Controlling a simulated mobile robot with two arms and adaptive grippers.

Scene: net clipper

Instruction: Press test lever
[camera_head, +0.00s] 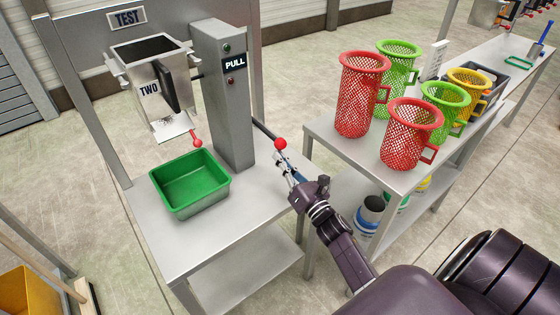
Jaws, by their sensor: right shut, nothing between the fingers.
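The test lever with its red ball knob (281,144) sticks out from the right side of the grey post marked PULL (221,100). My right gripper (283,168) is shut and empty, just below the red knob. I cannot tell whether its fingertips touch the knob. A smaller red knob (197,142) sits at the hopper's lower spout. A green bin (190,182) stands on the table under the hopper. My left gripper is not in view.
The test table (170,238) has bare room in front of the green bin. A side bench (335,137) at the right holds red, green and yellow mesh baskets (362,95). Its left edge is close to my right arm. Several round containers (370,212) stand on its lower shelf.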

